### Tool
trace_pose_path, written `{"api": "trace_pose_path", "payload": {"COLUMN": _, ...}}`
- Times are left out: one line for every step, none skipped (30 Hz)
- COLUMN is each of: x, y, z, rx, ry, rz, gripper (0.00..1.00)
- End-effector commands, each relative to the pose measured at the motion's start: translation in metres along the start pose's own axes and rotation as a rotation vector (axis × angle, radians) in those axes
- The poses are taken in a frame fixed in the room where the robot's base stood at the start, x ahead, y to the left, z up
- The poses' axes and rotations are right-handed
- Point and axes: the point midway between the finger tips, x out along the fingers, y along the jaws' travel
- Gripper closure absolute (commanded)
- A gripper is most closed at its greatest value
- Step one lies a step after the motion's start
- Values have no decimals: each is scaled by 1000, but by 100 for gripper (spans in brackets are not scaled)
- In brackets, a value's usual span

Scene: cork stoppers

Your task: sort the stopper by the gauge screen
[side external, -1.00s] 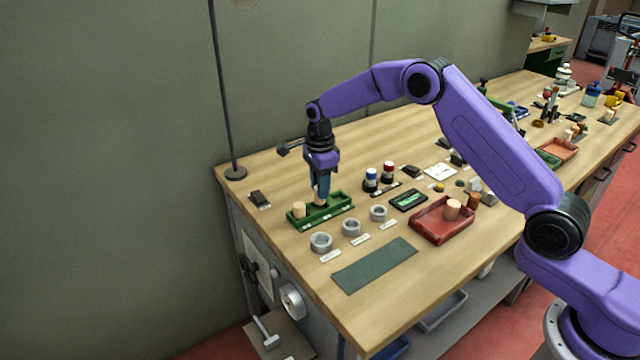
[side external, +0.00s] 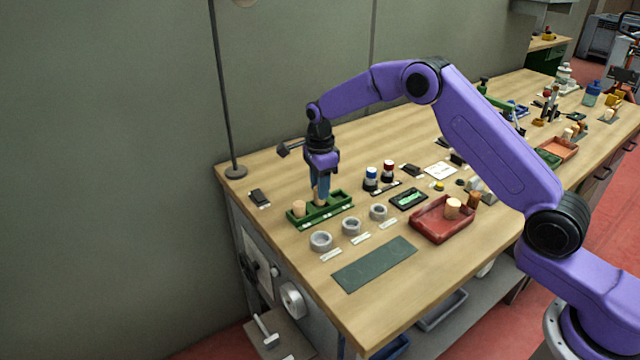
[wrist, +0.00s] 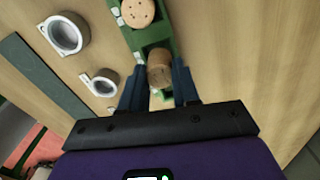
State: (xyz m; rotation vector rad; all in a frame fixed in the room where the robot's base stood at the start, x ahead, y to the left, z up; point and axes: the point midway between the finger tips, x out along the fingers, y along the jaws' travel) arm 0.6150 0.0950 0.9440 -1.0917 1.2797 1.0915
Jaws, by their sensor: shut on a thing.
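My gripper (side external: 320,196) is low over the green tray (side external: 340,207), and its blue fingers are shut on a cork stopper (wrist: 159,75). In the wrist view that stopper sits between the fingertips, over the tray; I cannot tell whether it still touches the tray. A second, paler stopper (side external: 299,208) stands at the left end of the tray and shows in the wrist view (wrist: 137,12). The gauge screen (side external: 408,199) lies on the bench right of the tray, lit green; its reading is too small to make out.
Three grey rings (side external: 351,227) with white labels stand in front of the tray. A dark green mat (side external: 374,264) lies bare in front.

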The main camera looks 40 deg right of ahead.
Motion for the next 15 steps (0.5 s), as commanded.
{"api": "trace_pose_path", "payload": {"x": 1, "y": 0, "z": 0, "rx": 0, "ry": 0, "rz": 0, "gripper": 100}}
{"api": "trace_pose_path", "payload": {"x": 1, "y": 0, "z": 0, "rx": 0, "ry": 0, "rz": 0, "gripper": 100}}
{"api": "trace_pose_path", "payload": {"x": 2, "y": 0, "z": 0, "rx": 0, "ry": 0, "rz": 0, "gripper": 100}}
{"api": "trace_pose_path", "payload": {"x": 2, "y": 0, "z": 0, "rx": 0, "ry": 0, "rz": 0, "gripper": 100}}
{"api": "trace_pose_path", "payload": {"x": 2, "y": 0, "z": 0, "rx": 0, "ry": 0, "rz": 0, "gripper": 100}}
{"api": "trace_pose_path", "payload": {"x": 3, "y": 0, "z": 0, "rx": 0, "ry": 0, "rz": 0, "gripper": 100}}
{"api": "trace_pose_path", "payload": {"x": 4, "y": 0, "z": 0, "rx": 0, "ry": 0, "rz": 0, "gripper": 100}}
{"api": "trace_pose_path", "payload": {"x": 4, "y": 0, "z": 0, "rx": 0, "ry": 0, "rz": 0, "gripper": 100}}
{"api": "trace_pose_path", "payload": {"x": 4, "y": 0, "z": 0, "rx": 0, "ry": 0, "rz": 0, "gripper": 100}}
{"api": "trace_pose_path", "payload": {"x": 5, "y": 0, "z": 0, "rx": 0, "ry": 0, "rz": 0, "gripper": 100}}
{"api": "trace_pose_path", "payload": {"x": 5, "y": 0, "z": 0, "rx": 0, "ry": 0, "rz": 0, "gripper": 100}}
{"api": "trace_pose_path", "payload": {"x": 6, "y": 0, "z": 0, "rx": -1, "ry": 0, "rz": 0, "gripper": 100}}
{"api": "trace_pose_path", "payload": {"x": 6, "y": 0, "z": 0, "rx": -1, "ry": 0, "rz": 0, "gripper": 100}}
{"api": "trace_pose_path", "payload": {"x": 6, "y": 0, "z": 0, "rx": -1, "ry": 0, "rz": 0, "gripper": 100}}
{"api": "trace_pose_path", "payload": {"x": 6, "y": 0, "z": 0, "rx": -1, "ry": 0, "rz": 0, "gripper": 100}}
